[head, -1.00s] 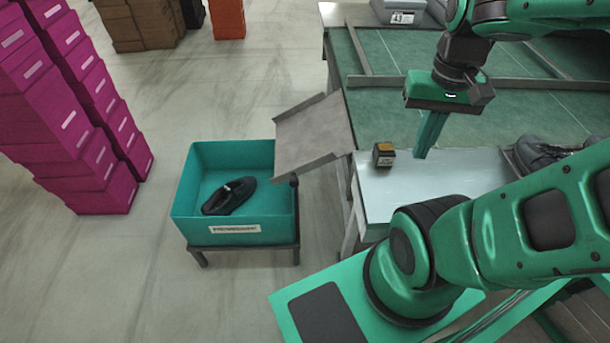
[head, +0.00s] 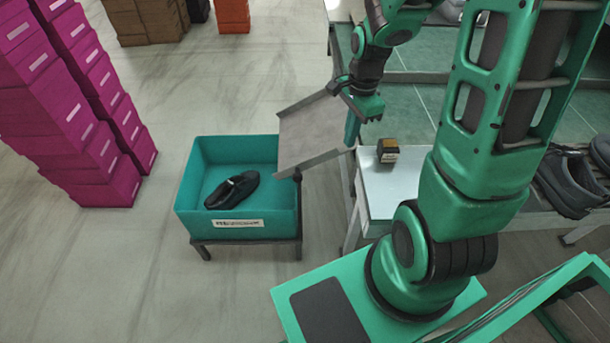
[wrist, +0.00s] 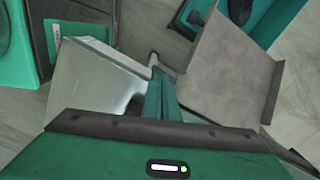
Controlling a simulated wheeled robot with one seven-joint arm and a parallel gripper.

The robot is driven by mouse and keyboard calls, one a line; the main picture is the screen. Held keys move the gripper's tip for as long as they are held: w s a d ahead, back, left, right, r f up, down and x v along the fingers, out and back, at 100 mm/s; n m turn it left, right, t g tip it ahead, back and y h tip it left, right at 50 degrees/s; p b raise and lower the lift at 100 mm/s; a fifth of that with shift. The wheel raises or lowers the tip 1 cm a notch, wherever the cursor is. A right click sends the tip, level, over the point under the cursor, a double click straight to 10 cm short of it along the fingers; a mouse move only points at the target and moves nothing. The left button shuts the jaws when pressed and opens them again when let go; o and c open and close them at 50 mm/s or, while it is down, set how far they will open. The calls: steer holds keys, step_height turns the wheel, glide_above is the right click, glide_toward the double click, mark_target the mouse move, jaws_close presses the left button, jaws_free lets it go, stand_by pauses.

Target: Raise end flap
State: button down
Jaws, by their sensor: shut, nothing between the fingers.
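The end flap (head: 315,132) is a grey plate with raised side rims, sloping down from the table's end toward the teal bin (head: 240,220). It also shows in the wrist view (wrist: 230,72), right of my fingers. My gripper (head: 351,132) is shut and empty, fingers pointing down close to the flap's right, table-side edge. In the wrist view my gripper (wrist: 158,92) sits in the gap between the flap and a pale metal plate (wrist: 92,82). I cannot tell whether the fingers touch the flap.
A black shoe (head: 232,190) lies in the bin, which stands on a low dark stand. Grey shoes (head: 570,180) are at the right. Magenta boxes (head: 75,120) are stacked at the left.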

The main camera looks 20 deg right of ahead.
steer(key=w+a+f+m+y, duration=0.1)
steer(key=w+a+f+m, duration=0.2)
steer(key=f, duration=0.6)
steer(key=w+a+f+m, duration=0.2)
steer(key=a+f, duration=0.4)
steer(key=f, duration=0.3)
steer(key=shift+w+a+f+m+y, duration=0.15)
steer(key=shift+w+m+y, duration=0.25)
steer(key=shift+m, duration=0.1)
